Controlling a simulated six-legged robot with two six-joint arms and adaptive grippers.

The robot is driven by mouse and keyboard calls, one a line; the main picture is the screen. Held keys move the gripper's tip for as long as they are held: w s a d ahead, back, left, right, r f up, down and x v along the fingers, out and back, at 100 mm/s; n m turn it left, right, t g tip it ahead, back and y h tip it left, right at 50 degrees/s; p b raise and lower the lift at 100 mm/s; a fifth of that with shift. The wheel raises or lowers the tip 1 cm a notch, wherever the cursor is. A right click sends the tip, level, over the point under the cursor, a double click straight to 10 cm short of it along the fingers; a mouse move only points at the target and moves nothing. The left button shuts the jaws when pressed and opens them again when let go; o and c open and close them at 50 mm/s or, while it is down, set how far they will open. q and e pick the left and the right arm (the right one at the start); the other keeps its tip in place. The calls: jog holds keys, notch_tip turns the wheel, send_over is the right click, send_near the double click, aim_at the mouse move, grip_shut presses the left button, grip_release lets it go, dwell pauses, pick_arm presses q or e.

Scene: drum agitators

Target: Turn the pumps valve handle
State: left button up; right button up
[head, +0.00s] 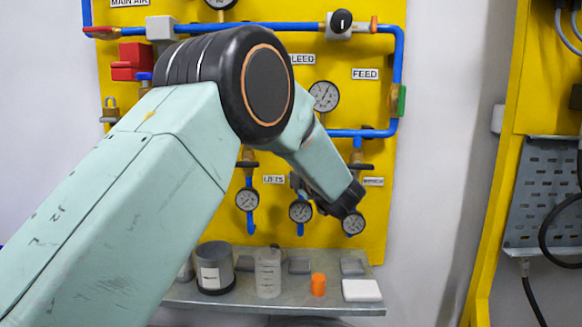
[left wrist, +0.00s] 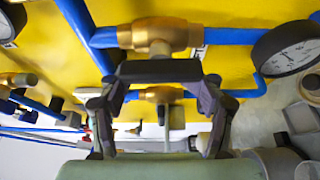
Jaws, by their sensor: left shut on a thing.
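In the left wrist view a brass valve (left wrist: 158,34) sits on a blue pipe close in front of me, with a dark handle bar (left wrist: 158,71) across it. My left gripper (left wrist: 158,88) has one finger at each end of this bar and is shut on it. A valve with a dark handle (head: 361,166) shows free to the right. I cannot tell which label is the pumps one. My right gripper is not in view.
A gauge (left wrist: 288,48) is close beside the held valve. A second brass valve (left wrist: 160,95) shows beyond the bar. Under the board, a shelf (head: 330,308) bears a dark can (head: 215,268), a clear bottle (head: 268,272), an orange cylinder (head: 318,285) and a white box (head: 361,290).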

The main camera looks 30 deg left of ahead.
pick_arm(q)
jog(key=shift+w+d+f+h, duration=0.2)
jog(key=shift+w+d+h, duration=0.1)
jog(key=shift+d, duration=0.2)
jog(key=shift+c, duration=0.2)
jog(key=o, duration=1.3)
jog(key=shift+a, duration=0.1)
jog(key=shift+s+a+v, duration=0.25)
jog(key=shift+s+v, duration=0.15)
jog(key=shift+v, duration=5.15)
jog(key=x, duration=0.3)
jog(key=w+x, duration=0.1)
jog(key=x, duration=0.2)
jog(key=d+x, duration=0.1)
jog(key=x, duration=0.3)
jog(key=shift+w+r, duration=0.1)
jog(key=shift+w, duration=0.2)
jog(key=shift+w+a, duration=0.15)
jog(key=shift+a, duration=0.3)
